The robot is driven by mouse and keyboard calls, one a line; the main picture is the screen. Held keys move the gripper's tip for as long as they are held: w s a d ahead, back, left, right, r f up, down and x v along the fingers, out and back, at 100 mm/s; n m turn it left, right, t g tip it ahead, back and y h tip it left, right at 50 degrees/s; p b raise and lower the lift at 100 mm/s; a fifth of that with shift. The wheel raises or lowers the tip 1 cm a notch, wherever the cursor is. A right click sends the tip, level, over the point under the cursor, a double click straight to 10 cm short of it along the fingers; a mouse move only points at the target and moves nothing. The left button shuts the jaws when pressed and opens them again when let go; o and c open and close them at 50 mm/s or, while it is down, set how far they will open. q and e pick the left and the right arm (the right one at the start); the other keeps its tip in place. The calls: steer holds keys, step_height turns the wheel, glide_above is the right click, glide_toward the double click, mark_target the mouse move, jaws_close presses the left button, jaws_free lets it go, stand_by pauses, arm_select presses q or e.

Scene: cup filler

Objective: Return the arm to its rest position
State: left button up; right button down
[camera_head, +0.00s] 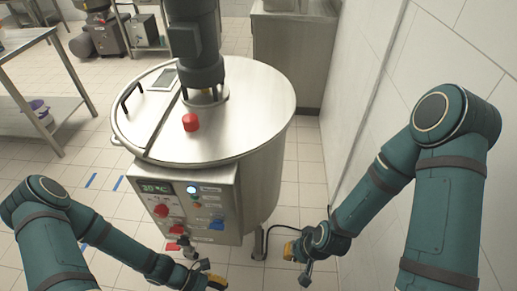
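My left arm comes in from the lower left, and its gripper (204,268) hangs low in front of the machine's control panel, near the bottom edge. My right arm comes in from the right along the wall, bent at the elbow. Its gripper (297,262) points left, low beside the machine's right front leg. Both grippers show dark parts and yellow pieces. They are too small and angled for me to tell whether they are open. I see no object held in either one.
A round steel vat (250,112) with a dark motor, red knob (191,122) and black handle stands ahead. Its control panel (188,205) reads about 30 °C. A tiled wall (345,90) limits the right side. A steel table (22,40) stands left. Floor between is clear.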

arm_select(q)
steer(key=w+d+r+m+t+y, duration=0.1)
steer(key=w+r+m+t+y, duration=0.3)
steer(key=m, duration=1.4)
steer(key=w+r+y, duration=0.3)
steer(key=w+r, duration=0.1)
steer(key=w, duration=0.1)
steer(key=shift+d+r, duration=0.15)
steer(key=shift+r, duration=0.05)
